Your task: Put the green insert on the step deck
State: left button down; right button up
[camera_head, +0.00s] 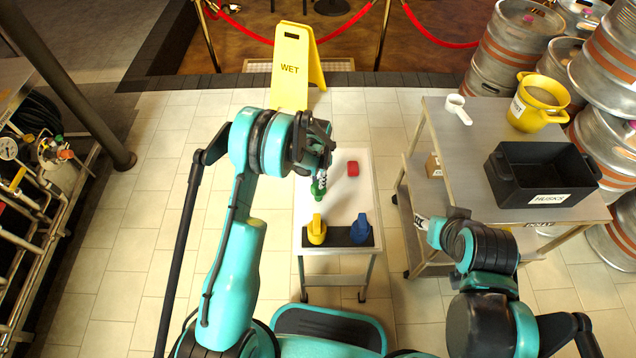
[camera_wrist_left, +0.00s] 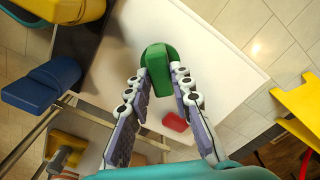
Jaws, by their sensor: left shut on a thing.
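My left gripper (camera_head: 320,180) is shut on the green insert (camera_head: 318,190) above a small white-topped table (camera_head: 335,205). In the left wrist view the fingertips (camera_wrist_left: 160,72) close on both sides of the green insert (camera_wrist_left: 157,58), which has a wide rounded end and a narrower part between the fingers. A dark raised strip (camera_head: 338,239) lies across the near end of the table, with a yellow insert (camera_head: 316,232) and a blue insert (camera_head: 360,232) standing on it. I cannot tell which surface is the step deck. My right arm shows at lower right; its fingers do not show.
A red block (camera_head: 352,168) lies on the white top, just right of the held insert. A metal cart (camera_head: 455,150) on the right carries a black bin (camera_head: 540,180), a yellow pot (camera_head: 538,102) and a white scoop (camera_head: 457,106). A yellow wet-floor sign (camera_head: 292,68) stands behind the table.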

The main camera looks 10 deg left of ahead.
pick_arm(q)
jog(key=shift+f, duration=0.35)
jog(key=shift+f, duration=0.25)
jog(key=c, duration=1.3)
grip_release()
jog(key=shift+c, duration=0.2)
jog(key=shift+r, duration=0.1)
